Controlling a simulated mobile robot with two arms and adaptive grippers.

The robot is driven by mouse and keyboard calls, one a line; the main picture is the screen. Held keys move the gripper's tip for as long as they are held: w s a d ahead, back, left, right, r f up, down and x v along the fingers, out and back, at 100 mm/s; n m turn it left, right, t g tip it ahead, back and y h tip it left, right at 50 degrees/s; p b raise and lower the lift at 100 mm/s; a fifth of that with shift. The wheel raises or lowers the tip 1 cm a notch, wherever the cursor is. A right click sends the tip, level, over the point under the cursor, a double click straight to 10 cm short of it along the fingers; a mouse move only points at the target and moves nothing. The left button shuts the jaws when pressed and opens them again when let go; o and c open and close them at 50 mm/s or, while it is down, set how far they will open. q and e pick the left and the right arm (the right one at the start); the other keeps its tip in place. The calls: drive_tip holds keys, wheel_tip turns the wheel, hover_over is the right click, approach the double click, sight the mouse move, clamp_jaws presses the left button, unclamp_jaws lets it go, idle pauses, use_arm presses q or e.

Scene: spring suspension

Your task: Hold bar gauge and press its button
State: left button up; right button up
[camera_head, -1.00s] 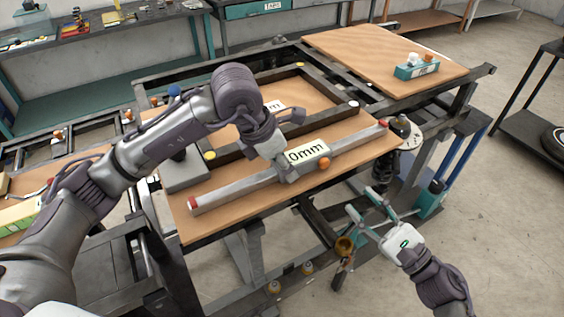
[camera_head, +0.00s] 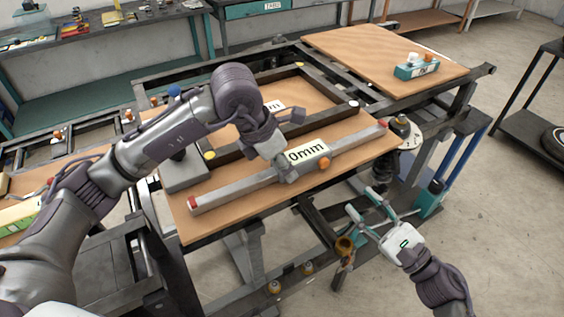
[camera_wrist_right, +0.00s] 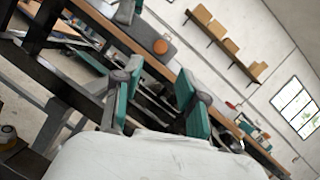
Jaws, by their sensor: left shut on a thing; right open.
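The bar gauge (camera_head: 240,185) is a long grey bar with red ends, lying across the wooden board near its front edge. Its display (camera_head: 307,152) reads "0mm", and an orange button (camera_head: 324,163) sits just right of and below it. My left gripper (camera_head: 285,172) is shut on the bar gauge just left of the display, its fingertips partly hidden by the wrist. My right gripper (camera_head: 372,215) is open and empty, in front of and below the board's edge, apart from the gauge. The right wrist view shows its teal fingers (camera_wrist_right: 158,98) spread, with the orange button (camera_wrist_right: 160,46) beyond them.
The wooden board (camera_head: 240,217) rests on a dark metal frame. A dark bar with a yellow end lies behind the gauge. A teal box (camera_head: 416,69) stands on the rear board (camera_head: 345,48). A black and teal spring part (camera_head: 384,172) stands near the right gripper.

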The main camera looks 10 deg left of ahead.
drive_tip(key=shift+r, duration=0.2)
drive_tip(key=c, duration=0.5)
drive_tip(key=s+r+m+t+h, duration=0.1)
drive_tip(key=s+r+m+h, duration=0.1)
drive_tip(key=m, duration=0.1)
drive_tip(key=shift+s+r+h, duration=0.1)
drive_tip(key=shift+s+h, duration=0.05)
drive_tip(key=shift+h, duration=0.15)
clamp_jaws()
drive_tip(key=shift+s+d+r+m+t+h, duration=0.15)
drive_tip(key=shift+s+d+m+h, duration=0.1)
drive_tip(key=shift+s+m+h, duration=0.4)
drive_tip(key=shift+s+d+r+m+t+h, duration=0.1)
drive_tip(key=shift+s+d+m+h, duration=0.25)
drive_tip(key=shift+s+m, duration=0.5)
drive_tip(key=shift+s+d+r+m+t+h, duration=0.15)
drive_tip(key=shift+s+m+h, duration=0.45)
drive_tip(key=shift+m, duration=0.3)
drive_tip(key=shift+w+f, duration=0.1)
